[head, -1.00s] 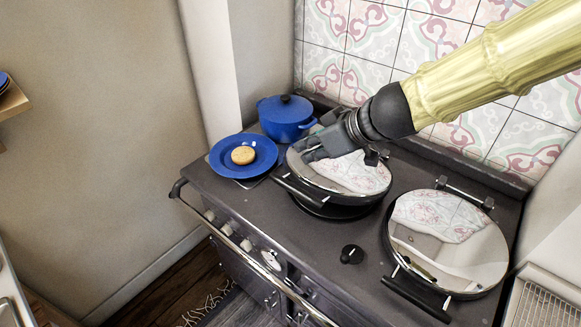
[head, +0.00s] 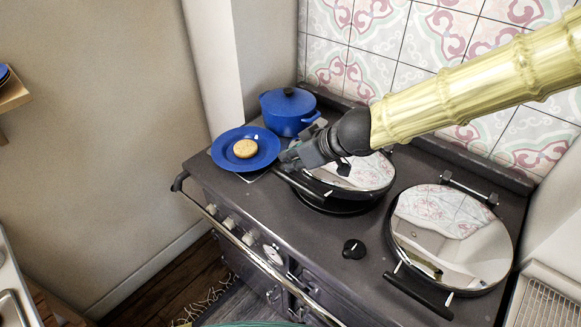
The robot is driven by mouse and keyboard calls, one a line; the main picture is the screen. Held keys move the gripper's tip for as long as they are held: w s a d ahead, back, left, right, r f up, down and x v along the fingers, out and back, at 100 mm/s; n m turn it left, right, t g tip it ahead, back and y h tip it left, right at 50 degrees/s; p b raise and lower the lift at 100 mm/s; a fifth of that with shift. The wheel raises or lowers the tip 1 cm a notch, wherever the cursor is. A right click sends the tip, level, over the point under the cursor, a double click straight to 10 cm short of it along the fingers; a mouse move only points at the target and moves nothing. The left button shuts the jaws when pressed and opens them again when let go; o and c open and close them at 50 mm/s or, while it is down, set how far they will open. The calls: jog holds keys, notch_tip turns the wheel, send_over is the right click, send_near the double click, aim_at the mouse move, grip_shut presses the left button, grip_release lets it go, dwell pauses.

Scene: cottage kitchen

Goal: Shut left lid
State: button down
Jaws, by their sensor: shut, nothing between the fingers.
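The left lid (head: 366,175) is a round, mirror-like cover on the dark stove, with a black bar handle (head: 308,184) along its front left. It lies low over its hotplate, close to level; a dark gap shows below its front rim, and I cannot tell if it is fully down. My gripper (head: 287,162) is shut and empty, above the left part of the lid near the handle. It hides part of the lid's left side. Whether the fingertips touch the lid or handle cannot be told.
The right lid (head: 455,240) lies flat on the stove. A blue plate (head: 225,159) with a round bun (head: 245,148) and a blue lidded pot (head: 288,112) stand left of the left lid. A black knob (head: 353,248) sits between the lids. A rail (head: 235,240) runs along the stove's front.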

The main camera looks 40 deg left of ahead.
jog(key=shift+f+b, duration=0.4)
jog(key=shift+f, duration=0.45)
jog(key=shift+f, duration=0.1)
